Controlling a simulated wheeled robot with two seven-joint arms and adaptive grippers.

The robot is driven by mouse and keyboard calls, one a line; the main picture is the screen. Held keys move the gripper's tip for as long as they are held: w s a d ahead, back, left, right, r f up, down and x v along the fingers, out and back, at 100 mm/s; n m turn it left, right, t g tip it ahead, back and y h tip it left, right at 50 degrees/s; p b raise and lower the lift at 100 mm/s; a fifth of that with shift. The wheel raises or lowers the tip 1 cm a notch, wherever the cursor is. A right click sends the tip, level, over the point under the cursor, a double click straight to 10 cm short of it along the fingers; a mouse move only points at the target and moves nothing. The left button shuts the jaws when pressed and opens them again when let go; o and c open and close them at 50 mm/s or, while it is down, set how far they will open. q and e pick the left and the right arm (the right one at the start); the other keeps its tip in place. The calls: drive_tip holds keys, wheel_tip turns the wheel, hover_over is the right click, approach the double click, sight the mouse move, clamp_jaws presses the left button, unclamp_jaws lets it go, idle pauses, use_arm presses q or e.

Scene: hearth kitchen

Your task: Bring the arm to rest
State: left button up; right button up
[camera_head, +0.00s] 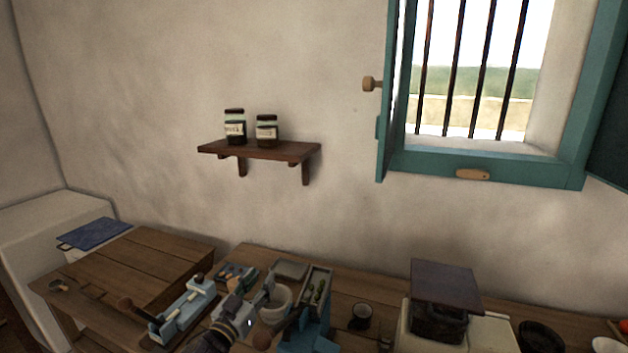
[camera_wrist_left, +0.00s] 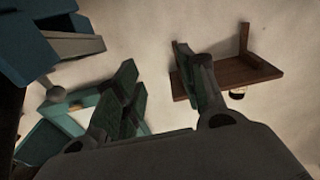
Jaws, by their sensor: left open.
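My left gripper (camera_head: 245,302) is low in the middle of the head view, above the back part of the wooden table. In the left wrist view its two fingers (camera_wrist_left: 160,82) stand apart with nothing between them but the pale wall. It is open and empty. My right gripper is not in the head view or the left wrist view.
A white bowl (camera_head: 276,303) and a teal stand (camera_head: 318,308) are close to the gripper's right. A light blue device (camera_head: 186,312) is to its left. A wooden shelf (camera_head: 262,151) with two jars is on the wall above. The left wooden table top (camera_head: 140,262) is mostly clear.

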use_arm(q)
drive_tip(key=s+a+f+n+g+y, duration=0.2)
drive_tip(key=s+a+f+g+y, duration=0.1)
drive_tip(key=s+f, duration=0.35)
drive_tip(key=s+a+f+n+g+y, duration=0.1)
drive_tip(key=s+a+f+g+y, duration=0.3)
drive_tip(key=f, duration=0.3)
drive_tip(key=s+f+m+g, duration=0.1)
drive_tip(key=s+f+g, duration=0.25)
drive_tip(key=s, duration=0.65)
drive_tip(key=s+f+g, duration=0.2)
drive_tip(key=s+g, duration=0.2)
drive_tip(key=s, duration=0.5)
drive_tip(key=s+f+g, duration=0.1)
drive_tip(key=s+f, duration=0.2)
drive_tip(key=f, duration=3.1)
drive_tip(key=s+a+f, duration=0.2)
drive_tip(key=s+f, duration=0.7)
drive_tip(key=s, duration=0.2)
drive_tip(key=s+a+f+g, duration=0.1)
drive_tip(key=s+a+f, duration=0.2)
drive_tip(key=s+f, duration=0.7)
drive_tip(key=shift+s+m+h, duration=0.3)
drive_tip(key=shift+s, duration=0.35)
drive_tip(key=shift+d, duration=0.1)
